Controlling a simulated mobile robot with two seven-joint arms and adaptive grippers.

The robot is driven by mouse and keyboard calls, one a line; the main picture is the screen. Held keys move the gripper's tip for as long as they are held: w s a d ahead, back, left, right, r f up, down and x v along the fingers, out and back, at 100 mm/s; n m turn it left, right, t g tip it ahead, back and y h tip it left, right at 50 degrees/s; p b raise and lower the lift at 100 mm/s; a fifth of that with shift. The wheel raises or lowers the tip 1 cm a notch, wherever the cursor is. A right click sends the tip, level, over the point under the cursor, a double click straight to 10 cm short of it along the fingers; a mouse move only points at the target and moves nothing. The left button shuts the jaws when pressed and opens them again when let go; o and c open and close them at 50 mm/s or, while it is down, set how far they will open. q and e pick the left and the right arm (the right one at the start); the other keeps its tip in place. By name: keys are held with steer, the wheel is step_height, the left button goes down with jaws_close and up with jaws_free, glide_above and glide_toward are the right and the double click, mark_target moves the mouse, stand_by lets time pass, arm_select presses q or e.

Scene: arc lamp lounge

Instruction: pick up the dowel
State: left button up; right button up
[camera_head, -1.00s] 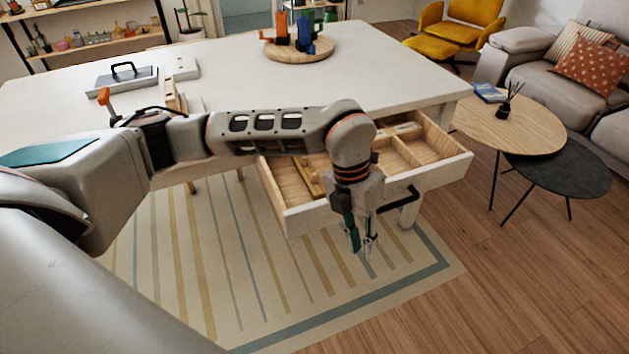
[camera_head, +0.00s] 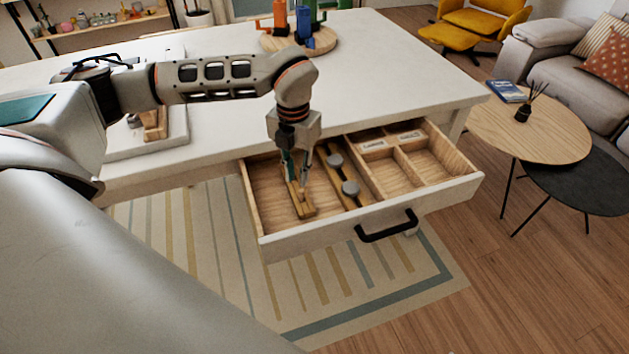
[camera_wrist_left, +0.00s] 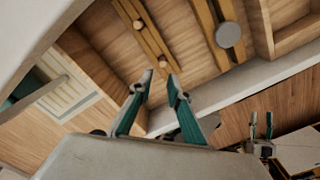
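The open drawer (camera_head: 300,240) holds a narrow wooden rack (camera_head: 304,211) in its left compartment. My left gripper (camera_head: 297,183) points down into the drawer over the rack. Its teal fingers (camera_wrist_left: 161,76) are apart, with the nearer dowel just beyond the gap; I cannot tell whether they touch it. My right gripper (camera_wrist_left: 261,117) shows small in the left wrist view, fingers apart and empty.
A second wooden bar with grey discs (camera_head: 350,188) lies right of the rack. Drawer dividers and the drawer walls stand close by. The white table (camera_head: 400,60) overhangs the drawer's back. A round board (camera_head: 320,44) with coloured items stands on it.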

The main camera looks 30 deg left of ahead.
mark_target(301, 191)
arm_select(q)
steer(key=shift+w+f, duration=0.1)
steer(key=shift+w, duration=0.35)
steer(key=shift+f, duration=0.2)
steer(key=shift+s+f, duration=0.3)
steer(key=shift+f, duration=0.85)
steer(key=f, duration=0.4)
steer(key=shift+w+d+f, duration=0.15)
steer(key=shift+w, duration=0.1)
steer(key=shift+f, duration=0.25)
arm_select(e)
steer(key=shift+r, duration=0.1)
arm_select(q)
jaws_close()
arm_select(e)
steer(key=shift+s, duration=0.1)
